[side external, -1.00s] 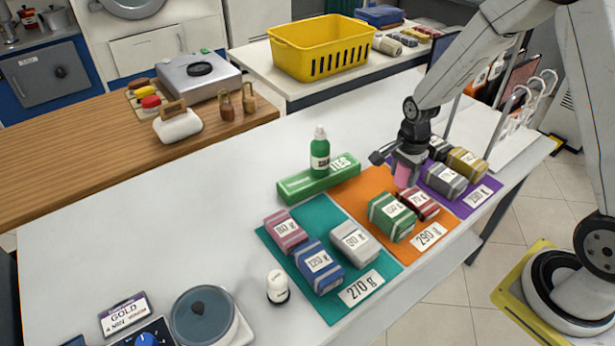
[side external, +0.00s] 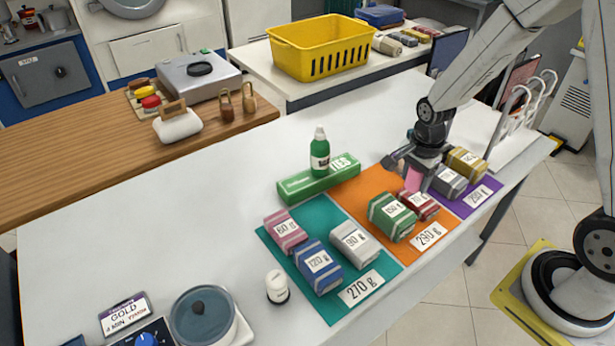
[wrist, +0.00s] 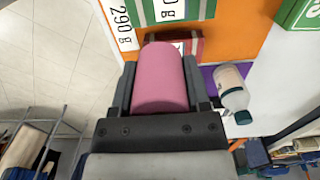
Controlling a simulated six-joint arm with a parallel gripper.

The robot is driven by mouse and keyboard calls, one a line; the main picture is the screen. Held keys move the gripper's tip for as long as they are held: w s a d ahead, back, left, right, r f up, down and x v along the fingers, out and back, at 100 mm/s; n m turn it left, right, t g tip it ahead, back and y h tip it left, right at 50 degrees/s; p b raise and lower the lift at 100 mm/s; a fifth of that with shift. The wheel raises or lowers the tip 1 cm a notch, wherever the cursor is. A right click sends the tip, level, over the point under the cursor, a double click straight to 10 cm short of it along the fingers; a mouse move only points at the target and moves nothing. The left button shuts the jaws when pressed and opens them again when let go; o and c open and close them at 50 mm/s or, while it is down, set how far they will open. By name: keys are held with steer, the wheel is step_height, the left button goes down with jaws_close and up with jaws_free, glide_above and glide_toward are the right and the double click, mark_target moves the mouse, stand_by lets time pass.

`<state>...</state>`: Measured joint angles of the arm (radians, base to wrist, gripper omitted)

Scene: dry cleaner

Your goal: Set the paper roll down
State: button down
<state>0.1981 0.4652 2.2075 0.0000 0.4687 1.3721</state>
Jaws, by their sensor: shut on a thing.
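My gripper (side external: 411,176) is shut on a pink paper roll (side external: 413,181), over the back of the orange mat (side external: 374,186). In the wrist view the pink roll (wrist: 159,82) sits between both fingers (wrist: 160,70). The roll's lower end is close to a red parcel (side external: 419,203); I cannot tell if it touches the mat. A green parcel (side external: 391,217) also lies on the orange mat, beside a 290 g card (side external: 429,236).
A teal mat (side external: 335,299) with several parcels lies left of the orange one. A purple mat (side external: 465,206) with parcels lies right, partly hidden by my gripper. A green box (side external: 300,187) and green bottle (side external: 320,155) stand behind.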

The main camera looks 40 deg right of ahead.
steer(key=shift+w+d+m, duration=0.3)
steer(key=shift+w, duration=0.25)
steer(key=w+d+m, duration=0.8)
steer(key=w+d, duration=0.1)
steer(key=w, duration=0.2)
steer(key=shift+w+d, duration=0.2)
steer(key=shift+d, duration=0.05)
steer(key=shift+w+d+f, duration=0.65)
steer(key=shift+w+f, duration=0.9)
steer(key=shift+w, duration=0.6)
steer(key=shift+w+d+f, duration=0.6)
steer(key=shift+w+f, duration=0.95)
steer(key=shift+w, duration=0.6)
steer(key=shift+w+d+f, duration=0.65)
steer(key=shift+w+f, duration=0.9)
steer(key=shift+w, duration=0.6)
